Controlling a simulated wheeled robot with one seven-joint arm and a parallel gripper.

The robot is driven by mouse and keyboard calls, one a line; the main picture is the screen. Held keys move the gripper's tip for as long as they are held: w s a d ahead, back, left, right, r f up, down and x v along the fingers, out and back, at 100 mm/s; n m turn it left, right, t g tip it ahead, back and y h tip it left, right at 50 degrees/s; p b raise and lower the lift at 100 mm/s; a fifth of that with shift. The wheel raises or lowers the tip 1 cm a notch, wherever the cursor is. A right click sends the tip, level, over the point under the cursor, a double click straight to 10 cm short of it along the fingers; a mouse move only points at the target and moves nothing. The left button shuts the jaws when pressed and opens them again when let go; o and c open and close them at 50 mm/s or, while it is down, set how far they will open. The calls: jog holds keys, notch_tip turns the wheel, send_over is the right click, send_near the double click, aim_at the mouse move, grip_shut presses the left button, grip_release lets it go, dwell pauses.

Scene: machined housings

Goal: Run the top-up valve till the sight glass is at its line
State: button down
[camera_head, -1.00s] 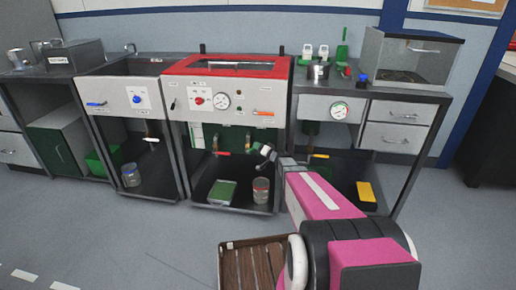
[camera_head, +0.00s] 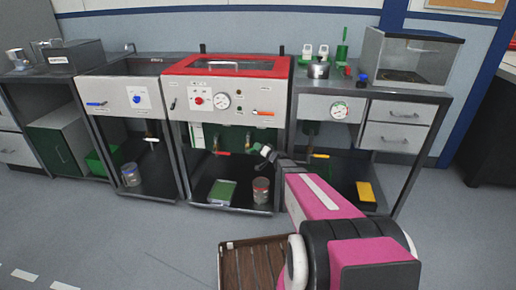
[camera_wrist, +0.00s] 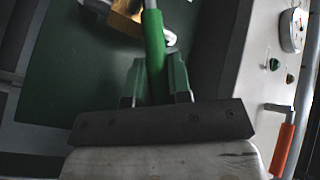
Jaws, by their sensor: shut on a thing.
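My gripper (camera_head: 266,152) is under the front panel of the red-topped machine (camera_head: 215,67). In the wrist view, its green fingers (camera_wrist: 158,80) are shut on a green lever handle (camera_wrist: 154,45). The handle runs up to a brass valve body (camera_wrist: 125,18), partly cut off by the picture's top edge. The fingers hide the handle's near end. The sight glass and its line cannot be made out clearly in either view.
An orange-handled lever (camera_wrist: 284,148) and a dial gauge (camera_wrist: 293,30) are on the panel beside my gripper. A red-handled valve (camera_head: 222,153) is left of it. A jar (camera_head: 261,190) and a green box (camera_head: 221,192) stand on the lower shelf. A slatted crate (camera_head: 233,243) is in front.

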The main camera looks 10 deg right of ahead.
jog(key=shift+s+d+f+m+t+y, duration=0.1)
jog(key=shift+d+f+m+t+y, duration=0.1)
jog(key=shift+f+m+t, duration=0.8)
jog(key=shift+d+f+m+t+y, duration=0.2)
jog(key=shift+f+m+t, duration=0.6)
jog(key=shift+m+t, duration=0.4)
jog(key=c, duration=1.1)
grip_release()
jog(key=shift+o, duration=0.2)
jog(key=v, duration=1.1)
jog(key=shift+f, duration=0.1)
